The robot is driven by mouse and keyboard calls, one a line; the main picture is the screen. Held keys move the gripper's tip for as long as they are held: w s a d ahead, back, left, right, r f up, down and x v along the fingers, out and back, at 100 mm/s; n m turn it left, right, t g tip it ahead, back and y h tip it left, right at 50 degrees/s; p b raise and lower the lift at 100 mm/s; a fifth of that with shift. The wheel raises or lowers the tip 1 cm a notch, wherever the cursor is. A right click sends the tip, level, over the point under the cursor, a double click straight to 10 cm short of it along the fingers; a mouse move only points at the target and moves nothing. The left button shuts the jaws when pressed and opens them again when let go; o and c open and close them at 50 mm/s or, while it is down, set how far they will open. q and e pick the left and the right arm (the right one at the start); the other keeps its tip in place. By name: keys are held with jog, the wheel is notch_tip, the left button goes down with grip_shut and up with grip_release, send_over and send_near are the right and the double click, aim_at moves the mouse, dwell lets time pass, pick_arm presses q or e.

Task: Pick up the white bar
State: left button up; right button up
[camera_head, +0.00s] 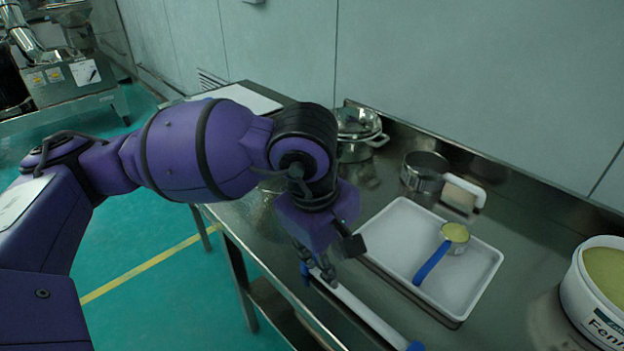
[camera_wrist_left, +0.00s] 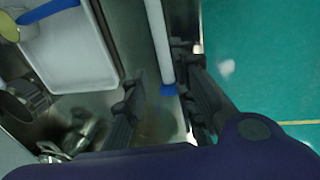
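The white bar (camera_head: 362,312) has blue ends and lies along the front edge of the steel table. In the left wrist view, the white bar (camera_wrist_left: 158,40) runs up the picture, with a blue end (camera_wrist_left: 168,89) near the fingers. My left gripper (camera_head: 316,268) points down at the bar's far end. In the left wrist view, its fingers (camera_wrist_left: 158,85) are apart, one on each side of the bar end, with the bar closer to the right finger. A gap shows on the left side. Contact with the right finger is unclear. My right gripper is out of view.
A white tray (camera_head: 380,238) holding a blue-handled scoop (camera_head: 435,262) sits beside the bar. Metal pots (camera_head: 424,172) stand toward the wall, and a labelled white bucket (camera_head: 577,300) is at the right. The green floor (camera_head: 165,240) lies beyond the table's front edge.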

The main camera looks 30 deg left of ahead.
aim_at(355, 305)
pick_arm(q)
jog(key=shift+w+f, duration=0.1)
jog(key=shift+w, duration=0.05)
jog(key=f, duration=0.2)
jog(key=d+f, duration=0.1)
jog(key=f, duration=0.4)
jog(key=shift+d+f, duration=0.1)
jog(key=shift+d, duration=0.15)
jog(key=shift+w, duration=0.1)
grip_shut()
